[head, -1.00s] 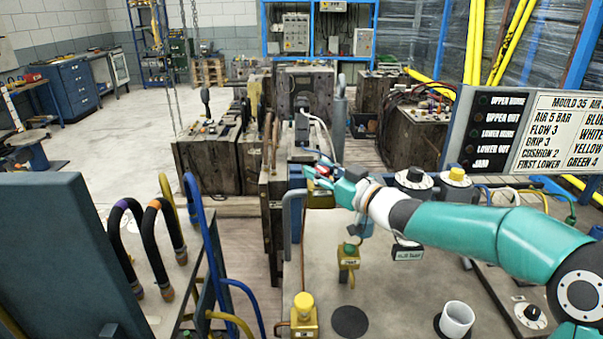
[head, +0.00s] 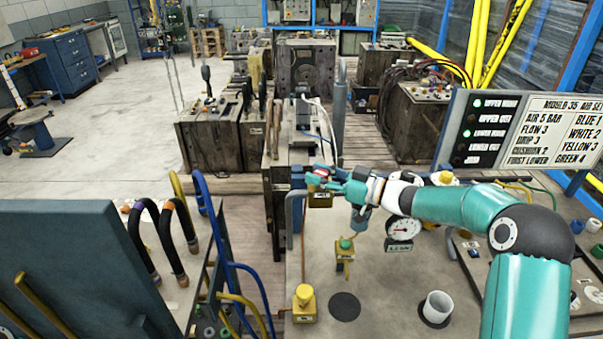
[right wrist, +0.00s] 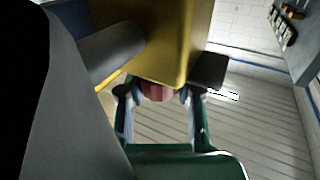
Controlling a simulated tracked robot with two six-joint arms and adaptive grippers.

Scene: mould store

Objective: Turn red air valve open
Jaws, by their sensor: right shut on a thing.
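The red air valve's knob (head: 321,171) sits on a yellow body (head: 320,199) at the far left edge of the bench. My right gripper (head: 317,178) reaches it from the right and is shut on the red knob. In the right wrist view, the red knob (right wrist: 157,92) lies between the two fingertips, against the yellow body (right wrist: 180,50). The fingers partly hide the knob, so I cannot read its exact turn. A round pressure gauge (head: 402,229) stands below my right forearm. My left gripper is not in view.
A green-knobbed valve (head: 345,246), a yellow-knobbed valve (head: 304,303) and a white cup (head: 436,306) stand on the bench nearer me. A grey pipe (head: 290,215) rises close left of the red valve. A lamp panel (head: 487,132) shows green lamps lit at upper home and lower home.

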